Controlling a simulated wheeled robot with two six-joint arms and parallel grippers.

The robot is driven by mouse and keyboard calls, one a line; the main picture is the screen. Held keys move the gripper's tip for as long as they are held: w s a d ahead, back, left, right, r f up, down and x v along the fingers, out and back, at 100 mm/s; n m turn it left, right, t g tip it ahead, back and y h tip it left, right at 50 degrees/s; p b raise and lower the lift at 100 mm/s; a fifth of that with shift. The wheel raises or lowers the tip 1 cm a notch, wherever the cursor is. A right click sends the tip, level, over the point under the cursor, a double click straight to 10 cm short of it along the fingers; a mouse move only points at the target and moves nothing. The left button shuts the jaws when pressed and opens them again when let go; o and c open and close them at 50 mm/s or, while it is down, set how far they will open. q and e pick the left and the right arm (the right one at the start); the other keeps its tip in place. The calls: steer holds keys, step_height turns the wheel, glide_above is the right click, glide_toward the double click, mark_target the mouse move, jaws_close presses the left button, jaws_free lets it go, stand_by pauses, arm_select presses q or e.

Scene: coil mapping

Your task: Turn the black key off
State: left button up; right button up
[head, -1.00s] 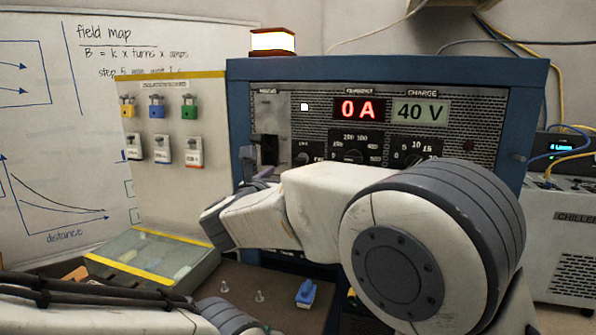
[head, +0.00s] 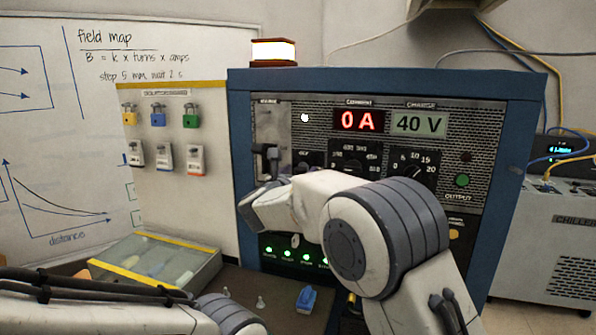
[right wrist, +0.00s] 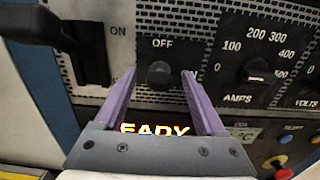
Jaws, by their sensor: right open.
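The black key (right wrist: 160,74) sits on a dark plate under the printed word OFF on the cabinet front. Its exact turn angle is hard to tell. In the right wrist view my right gripper (right wrist: 158,77) is open, with purple fingers pointing at the panel, one on each side of the key. The fingers look apart from it; their depth is unclear. In the head view the key's dark plate (head: 307,160) shows just above my right arm, and the right fingertips are hidden. My left arm crosses the lower left; its gripper does not show.
A black lever (head: 271,156) is left of the key, and the amps dial (head: 353,162) is right of it. Displays read 0 A (head: 361,121) and 40 V (head: 419,123). The lamp (head: 273,50) glows. A clear-lidded box (head: 157,262) and a blue padlock (head: 306,298) lie in front.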

jaws_close()
